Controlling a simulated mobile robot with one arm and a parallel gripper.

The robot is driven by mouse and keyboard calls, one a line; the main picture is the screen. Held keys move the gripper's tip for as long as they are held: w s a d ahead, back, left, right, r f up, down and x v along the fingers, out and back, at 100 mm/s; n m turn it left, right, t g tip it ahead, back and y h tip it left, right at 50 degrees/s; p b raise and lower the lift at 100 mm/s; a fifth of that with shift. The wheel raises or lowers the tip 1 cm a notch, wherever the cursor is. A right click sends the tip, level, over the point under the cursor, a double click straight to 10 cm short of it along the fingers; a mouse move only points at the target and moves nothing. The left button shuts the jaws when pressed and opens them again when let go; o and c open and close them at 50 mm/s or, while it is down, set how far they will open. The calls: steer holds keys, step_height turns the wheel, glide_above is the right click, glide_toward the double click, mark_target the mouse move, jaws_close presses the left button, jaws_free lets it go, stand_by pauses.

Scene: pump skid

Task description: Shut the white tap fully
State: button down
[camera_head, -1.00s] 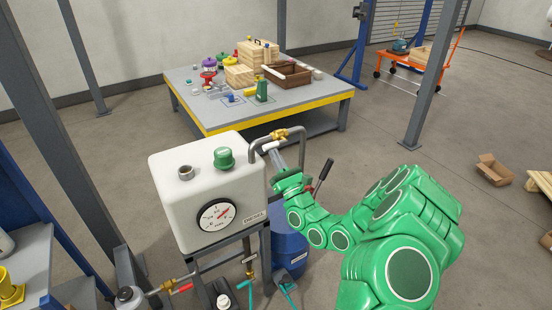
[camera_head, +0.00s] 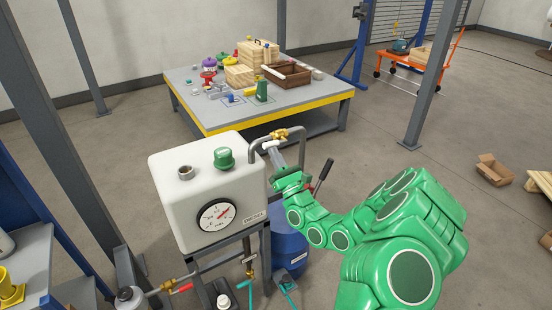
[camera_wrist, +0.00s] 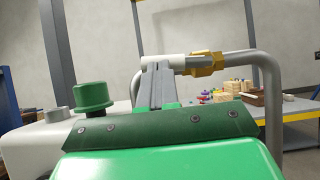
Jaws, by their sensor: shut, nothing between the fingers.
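The white tap handle (camera_head: 267,145) sits beside a brass valve body (camera_head: 279,135) on a bent grey pipe (camera_head: 303,144), to the right of the white diesel tank (camera_head: 185,218). In the wrist view the white handle (camera_wrist: 178,61) lies roughly sideways, pointing left from the brass body (camera_wrist: 206,64). My gripper (camera_head: 276,153) is shut and empty. Its fingertips (camera_wrist: 156,66) are right at the handle, overlapping its left part in the wrist view. I cannot tell whether they touch it. The fingers hide part of the handle.
The tank bears a green cap (camera_head: 223,158), a grey filler neck (camera_head: 186,173) and a round gauge (camera_head: 216,215). A blue drum (camera_head: 288,248) stands below the pipe. A workbench (camera_head: 300,112) with several items is behind. A steel post (camera_head: 433,75) stands to the right.

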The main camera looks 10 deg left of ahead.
mark_target(278, 141)
steer(key=shift+w+d+r+m+t+h, duration=0.1)
steer(key=shift+r+m+t+h, duration=0.5)
steer(key=shift+r+m+h, duration=0.5)
steer(key=shift+w+d+r+m+t+h, duration=0.1)
steer(key=shift+r+m+t+h, duration=0.55)
steer(key=shift+r+m, duration=0.85)
steer(key=m+h, duration=0.1)
steer(key=m, duration=0.1)
steer(key=shift+w+m+t+h, duration=0.1)
steer(key=shift+m+t+h, duration=0.25)
steer(key=shift+m, duration=0.05)
steer(key=shift+w+d+r, duration=0.4)
steer(key=shift+d+r, duration=0.05)
steer(key=shift+r, duration=0.15)
steer(key=v, duration=0.8)
